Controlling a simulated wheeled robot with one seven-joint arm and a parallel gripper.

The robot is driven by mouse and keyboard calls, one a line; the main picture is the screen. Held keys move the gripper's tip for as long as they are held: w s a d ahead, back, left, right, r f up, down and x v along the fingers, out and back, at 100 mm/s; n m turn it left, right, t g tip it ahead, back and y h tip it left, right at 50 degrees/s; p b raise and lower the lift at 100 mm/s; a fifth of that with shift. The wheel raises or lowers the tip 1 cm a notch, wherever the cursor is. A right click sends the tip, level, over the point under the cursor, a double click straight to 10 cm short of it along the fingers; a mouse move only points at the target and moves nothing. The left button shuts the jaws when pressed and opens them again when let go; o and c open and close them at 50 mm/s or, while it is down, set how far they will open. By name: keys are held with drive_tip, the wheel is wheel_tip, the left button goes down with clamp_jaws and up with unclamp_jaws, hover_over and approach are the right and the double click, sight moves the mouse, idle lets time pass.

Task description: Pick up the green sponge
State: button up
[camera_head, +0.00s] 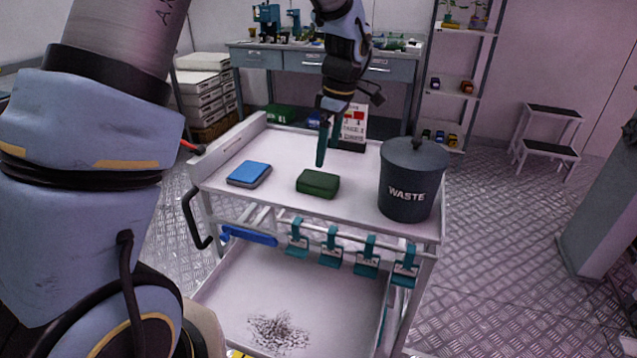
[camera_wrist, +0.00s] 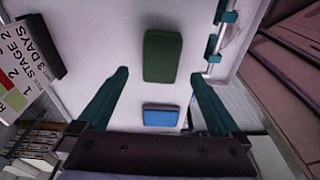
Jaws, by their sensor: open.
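The green sponge (camera_head: 318,183) lies flat on the white top of the cart (camera_head: 275,150), between a blue sponge and a waste bin. My gripper (camera_head: 322,162) points down above the cart top, just behind and above the green sponge, apart from it. In the wrist view the green sponge (camera_wrist: 162,56) lies ahead, between the lines of the two spread teal fingers (camera_wrist: 162,84). The gripper is open with nothing between its fingers.
A blue sponge (camera_head: 249,174) lies left of the green one; the wrist view shows it too (camera_wrist: 160,116). A dark waste bin (camera_head: 411,180) stands at the cart's right end. A sign (camera_head: 352,127) stands at the back edge. Teal clips (camera_head: 331,252) hang along the front rail.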

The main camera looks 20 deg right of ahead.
sight(319, 178)
drive_tip(key=f, duration=0.3)
drive_tip(key=shift+w+a+f, duration=0.15)
drive_tip(key=shift+a+f, duration=0.1)
drive_tip(key=shift+w+a+f+p, duration=0.2)
drive_tip(key=shift+f+p, duration=0.2)
drive_tip(key=shift+f, duration=0.5)
drive_tip(key=shift+w+a+f+p, duration=0.1)
drive_tip(key=shift+a+f+p, duration=0.25)
drive_tip(key=shift+f, duration=0.55)
drive_tip(key=shift+w+a+f+p, duration=0.15)
drive_tip(key=shift+f+p, duration=0.3)
drive_tip(key=shift+f, duration=0.45)
drive_tip(key=c, duration=1.2)
drive_tip(key=shift+o, duration=0.2)
wheel_tip(319, 178, up, 10)
drive_tip(key=b, duration=0.2)
drive_tip(key=shift+d, duration=0.1)
